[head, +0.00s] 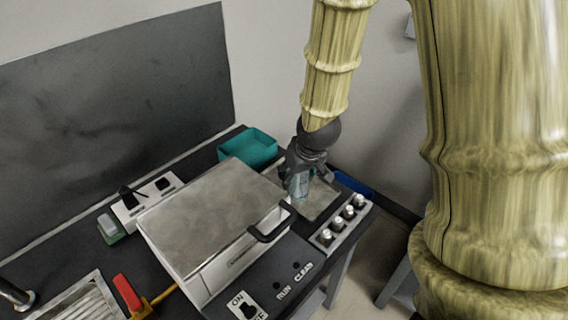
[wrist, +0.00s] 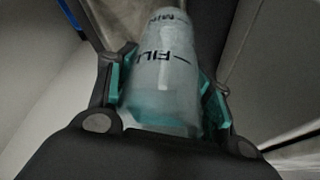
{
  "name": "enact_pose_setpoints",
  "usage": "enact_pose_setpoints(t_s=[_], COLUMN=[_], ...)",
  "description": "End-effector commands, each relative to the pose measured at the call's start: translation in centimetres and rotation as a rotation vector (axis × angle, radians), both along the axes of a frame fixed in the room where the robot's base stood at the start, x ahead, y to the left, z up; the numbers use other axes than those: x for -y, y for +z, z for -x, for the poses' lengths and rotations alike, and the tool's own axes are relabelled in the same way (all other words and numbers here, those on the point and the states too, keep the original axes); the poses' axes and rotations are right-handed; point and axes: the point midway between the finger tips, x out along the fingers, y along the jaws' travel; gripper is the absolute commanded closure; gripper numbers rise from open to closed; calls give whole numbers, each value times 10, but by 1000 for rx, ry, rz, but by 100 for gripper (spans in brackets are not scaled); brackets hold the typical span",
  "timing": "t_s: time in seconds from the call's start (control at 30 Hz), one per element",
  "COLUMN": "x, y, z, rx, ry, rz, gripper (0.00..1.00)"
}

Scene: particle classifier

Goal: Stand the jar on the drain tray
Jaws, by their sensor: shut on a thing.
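The jar (head: 299,185) is clear and bluish, and my gripper (head: 303,174) is shut around it at the far right end of the bench. In the wrist view the jar (wrist: 163,75) sits between the two teal finger pads and bears the printed word "FILL". It looks roughly upright in the head view. A flat grey plate (head: 318,204) lies under it; I cannot tell whether the jar touches it. A ribbed metal tray (head: 72,303), which looks like the drain tray, is at the lower left, partly cut off by the frame edge.
A large metal-lidded box (head: 210,212) with a dark handle stands between jar and ribbed tray. A teal bin (head: 248,148) is behind it. A row of knobs (head: 342,222) is at the right edge. A red-handled tool (head: 128,292) and a tap (head: 15,293) flank the ribbed tray.

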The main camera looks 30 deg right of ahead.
Motion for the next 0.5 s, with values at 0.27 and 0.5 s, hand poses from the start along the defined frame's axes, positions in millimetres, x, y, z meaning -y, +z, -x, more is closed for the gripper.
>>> enact_pose_setpoints(t_s=[0.27, 0.5], x=[7, 15], y=[-3, -8], z=[-57, -99], rx=[1, 0], ry=[-1, -3], rz=[-1, 0], gripper=[83, 83])
